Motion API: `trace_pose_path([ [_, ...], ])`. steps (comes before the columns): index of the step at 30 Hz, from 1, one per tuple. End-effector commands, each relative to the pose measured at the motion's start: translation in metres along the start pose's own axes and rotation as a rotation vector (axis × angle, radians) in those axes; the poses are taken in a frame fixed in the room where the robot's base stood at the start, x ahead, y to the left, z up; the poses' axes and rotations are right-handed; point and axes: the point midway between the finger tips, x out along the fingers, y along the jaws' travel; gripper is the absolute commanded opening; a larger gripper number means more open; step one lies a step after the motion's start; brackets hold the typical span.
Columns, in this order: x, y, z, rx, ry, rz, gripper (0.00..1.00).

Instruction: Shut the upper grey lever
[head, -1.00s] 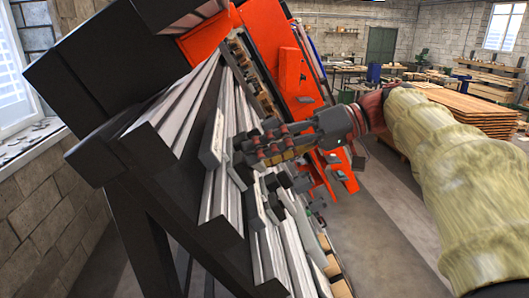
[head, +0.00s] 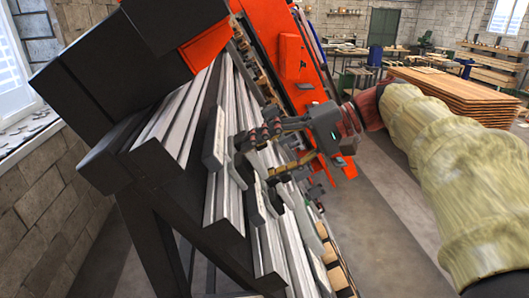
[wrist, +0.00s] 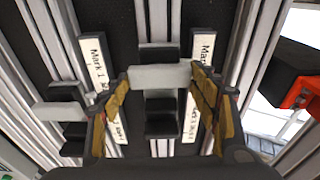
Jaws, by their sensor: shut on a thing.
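My gripper (head: 257,160) reaches in from the right to the sloping rack of metal rails. In the wrist view, its two yellow-padded fingers (wrist: 160,88) stand at either end of a light grey lever bar (wrist: 160,76) and are shut on it. The bar lies crosswise in front of black blocks on a rail. A second grey lever (wrist: 60,111) sits to the left on a neighbouring rail, apart from the fingers. I cannot tell how far the held lever is turned. In the head view the fingers partly hide the levers.
White label plates (wrist: 97,62) flank the held bar. The rack's dark frame (head: 160,165) and grey rails (head: 222,200) lie left of my gripper. An orange panel (head: 290,60) stands behind. Stacked boards (head: 450,95) are at the right; open floor (head: 375,220) lies below my arm.

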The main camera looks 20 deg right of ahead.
Motion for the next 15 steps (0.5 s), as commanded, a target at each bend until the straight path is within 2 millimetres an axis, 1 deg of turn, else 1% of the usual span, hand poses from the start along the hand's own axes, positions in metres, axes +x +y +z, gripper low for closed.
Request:
trace_pose_path([
  [15, 0.0003, 0.0008, 0.0, 0.033, 0.0, 0.004, 0.35],
])
